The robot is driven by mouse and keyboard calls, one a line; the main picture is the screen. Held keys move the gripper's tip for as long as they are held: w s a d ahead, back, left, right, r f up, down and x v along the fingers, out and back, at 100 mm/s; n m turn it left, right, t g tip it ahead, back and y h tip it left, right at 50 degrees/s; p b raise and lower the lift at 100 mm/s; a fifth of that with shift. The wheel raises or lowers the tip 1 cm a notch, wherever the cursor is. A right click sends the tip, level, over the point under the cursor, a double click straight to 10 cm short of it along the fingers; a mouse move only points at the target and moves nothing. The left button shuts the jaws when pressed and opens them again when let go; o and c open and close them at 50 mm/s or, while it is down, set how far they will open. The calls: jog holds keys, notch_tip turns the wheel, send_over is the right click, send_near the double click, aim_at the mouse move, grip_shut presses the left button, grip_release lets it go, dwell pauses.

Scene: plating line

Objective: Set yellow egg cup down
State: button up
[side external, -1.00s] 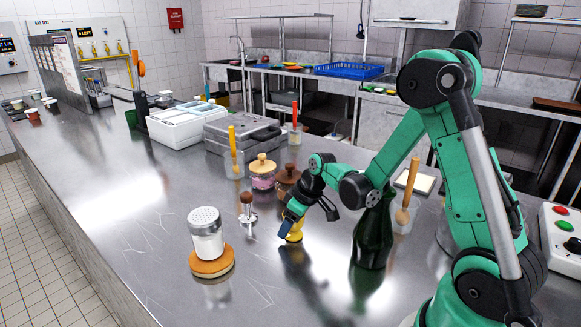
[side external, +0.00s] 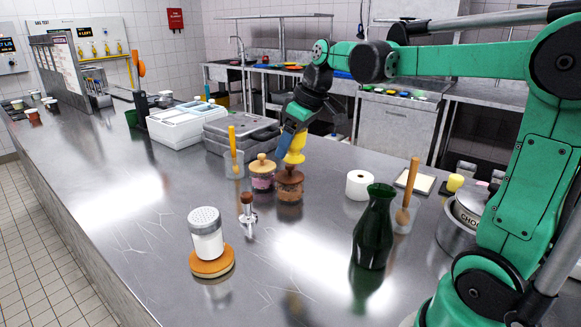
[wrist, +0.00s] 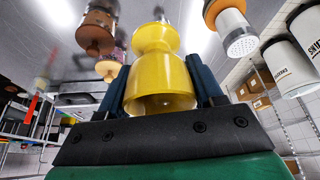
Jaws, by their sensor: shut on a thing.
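The yellow egg cup (side external: 294,149) is held in my gripper (side external: 292,140), above the steel counter (side external: 310,230) and behind the brown-lidded jar. In the wrist view the egg cup (wrist: 160,75) sits between my two dark blue fingers, its open, hollow end facing the camera. My gripper (wrist: 160,85) is shut on it. The far finger is partly hidden in the side view.
Two lidded jars (side external: 289,184) stand just in front of the held cup. A grey case (side external: 240,135) lies behind left. A green bottle (side external: 374,228), a white roll (side external: 359,185) and a shaker (side external: 207,235) stand nearer. The counter's front middle is bare.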

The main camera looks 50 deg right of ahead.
jog(key=shift+d+r, duration=0.1)
jog(key=shift+r, duration=0.25)
jog(key=s+d+m+g+h, duration=0.3)
jog(key=s+d+m+h, duration=0.2)
jog(key=s+d+m, duration=0.65)
jog(key=m, duration=0.4)
send_near(353, 219)
jog(key=x, duration=0.6)
jog(key=shift+d, duration=0.1)
jog(key=shift+f, duration=0.1)
jog(key=o, duration=1.3)
